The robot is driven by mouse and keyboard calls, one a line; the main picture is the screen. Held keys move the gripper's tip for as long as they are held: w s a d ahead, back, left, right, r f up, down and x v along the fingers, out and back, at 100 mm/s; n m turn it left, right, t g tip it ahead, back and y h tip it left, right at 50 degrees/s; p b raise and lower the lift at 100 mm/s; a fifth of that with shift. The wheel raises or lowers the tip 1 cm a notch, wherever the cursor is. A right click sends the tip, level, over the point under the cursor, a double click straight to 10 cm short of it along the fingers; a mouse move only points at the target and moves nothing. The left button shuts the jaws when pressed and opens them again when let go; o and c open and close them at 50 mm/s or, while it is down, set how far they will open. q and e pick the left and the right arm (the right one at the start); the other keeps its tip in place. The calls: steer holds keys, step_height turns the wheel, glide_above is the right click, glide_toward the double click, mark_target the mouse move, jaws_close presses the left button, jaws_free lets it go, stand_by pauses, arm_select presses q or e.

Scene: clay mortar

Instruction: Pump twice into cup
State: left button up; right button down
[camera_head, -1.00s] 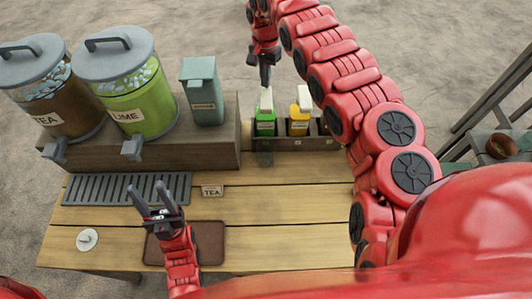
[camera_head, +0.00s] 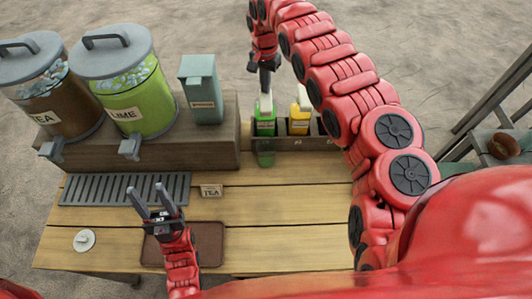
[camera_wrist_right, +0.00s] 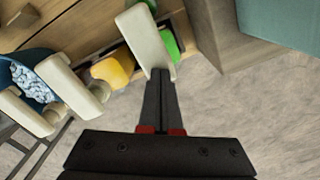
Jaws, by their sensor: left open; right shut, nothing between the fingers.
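The green pump bottle (camera_head: 265,124) with a white pump head stands in the dark rack at the back. A small see-through cup (camera_head: 265,158) stands in front of it and looks greenish. My right gripper (camera_head: 265,92) is shut and empty, pointing down at the top of the pump head. In the right wrist view its closed fingertips (camera_wrist_right: 160,74) meet or nearly meet the white pump head (camera_wrist_right: 147,36); I cannot tell whether it is pressed down. My left gripper (camera_head: 155,197) is open and empty above the brown mat (camera_head: 210,240).
A yellow pump bottle (camera_head: 299,121) stands right of the green one. The tea (camera_head: 62,112) and lime (camera_head: 140,95) dispensers and a grey-teal container (camera_head: 203,92) stand on the raised shelf at left. The right-centre tabletop is clear.

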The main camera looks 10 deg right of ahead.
steer(key=shift+r, duration=1.65)
steer(key=shift+f, duration=0.2)
steer(key=shift+f+b, duration=0.95)
steer(key=shift+f, duration=0.55)
steer(key=shift+r, duration=1.7)
steer(key=shift+r, duration=0.1)
